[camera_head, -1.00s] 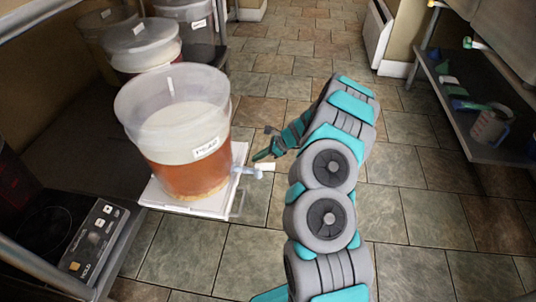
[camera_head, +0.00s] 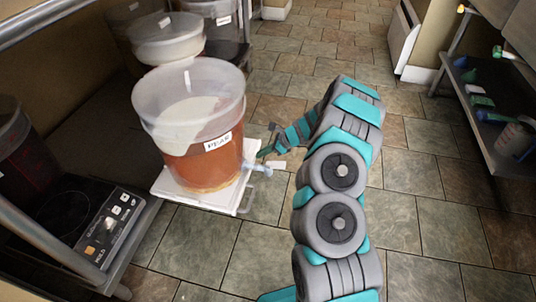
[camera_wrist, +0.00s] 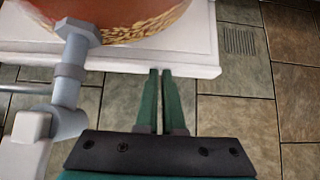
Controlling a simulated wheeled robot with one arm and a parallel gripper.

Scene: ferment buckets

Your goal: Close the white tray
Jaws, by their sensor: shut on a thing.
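The white tray (camera_head: 216,201) sticks out from the shelf beside the hot plate. A clear bucket of amber liquid labelled PEAR (camera_head: 190,150) stands on it, its spigot (camera_head: 258,168) pointing out over the tray's front. My gripper (camera_head: 263,153) is at the tray's front, just past the spigot. In the wrist view, the closed green fingers (camera_wrist: 160,75) meet the tray's front edge (camera_wrist: 205,71), right of the spigot (camera_wrist: 70,75). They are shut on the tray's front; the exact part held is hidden.
A hot plate with a control panel (camera_head: 112,225) sits on the near shelf left of the tray. More buckets (camera_head: 168,40) stand behind. Tiled floor (camera_head: 215,250) is open in front, and a shelf rack (camera_head: 495,125) stands at right.

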